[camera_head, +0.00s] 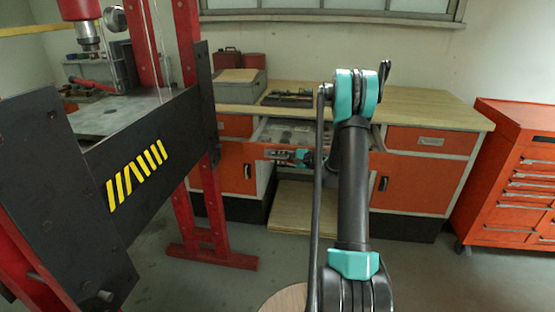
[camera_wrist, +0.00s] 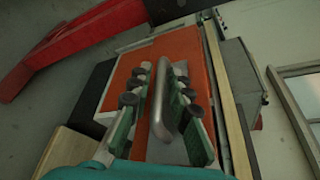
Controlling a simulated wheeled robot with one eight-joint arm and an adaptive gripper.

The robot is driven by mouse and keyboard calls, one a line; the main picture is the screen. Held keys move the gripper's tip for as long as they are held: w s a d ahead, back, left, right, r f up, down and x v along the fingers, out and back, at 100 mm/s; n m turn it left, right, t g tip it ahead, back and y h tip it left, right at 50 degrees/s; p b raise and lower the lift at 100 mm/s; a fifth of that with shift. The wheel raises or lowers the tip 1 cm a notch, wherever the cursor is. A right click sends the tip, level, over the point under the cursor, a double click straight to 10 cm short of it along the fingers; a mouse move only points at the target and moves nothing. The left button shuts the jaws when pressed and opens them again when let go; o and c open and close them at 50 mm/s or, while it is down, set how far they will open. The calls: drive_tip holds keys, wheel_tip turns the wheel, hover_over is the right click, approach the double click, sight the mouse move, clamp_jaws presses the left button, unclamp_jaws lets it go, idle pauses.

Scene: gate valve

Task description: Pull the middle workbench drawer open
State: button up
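The middle workbench drawer (camera_head: 262,152) stands pulled out from under the bench top, and the grey items inside show from above. Its orange front also shows in the wrist view (camera_wrist: 187,45), with a silver bar handle (camera_wrist: 164,98) on it. My gripper (camera_head: 303,158) is at the drawer front in the head view, partly hidden by my arm. In the wrist view its two green-padded fingers (camera_wrist: 160,105) stand apart, one on each side of the handle. A gap shows between the left finger and the handle; the right finger is close to it, contact unclear.
The wooden bench top (camera_head: 425,107) carries a grey box (camera_head: 238,88) and a tray of tools. Orange cabinets flank the drawer. A red and black press frame (camera_head: 140,150) stands close on the left. An orange tool chest (camera_head: 515,175) stands right.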

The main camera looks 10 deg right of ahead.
drive_tip(key=shift+d, duration=0.1)
drive_tip(key=v, duration=1.1)
drive_tip(key=shift+s+d, duration=0.25)
drive_tip(key=shift+d, duration=0.05)
drive_tip(key=shift+r, duration=0.1)
drive_tip(key=s+a+n+g+h, duration=0.25)
drive_tip(key=s+a, duration=0.25)
drive_tip(key=s, duration=0.4)
drive_tip(key=s+a+n+g+h, duration=0.25)
drive_tip(key=s+a+n, duration=0.2)
drive_tip(key=s, duration=0.35)
drive_tip(key=s+d+f+n+h, duration=0.1)
drive_tip(key=s+d+n+h, duration=0.1)
drive_tip(key=s, duration=0.8)
drive_tip(key=s+d+f+n+h, duration=0.1)
drive_tip(key=s+n+h, duration=0.3)
drive_tip(key=s, duration=0.6)
drive_tip(key=shift+s+d+f+n+h, duration=0.25)
drive_tip(key=shift+d+f+n+h, duration=0.15)
drive_tip(key=shift+f+h, duration=0.3)
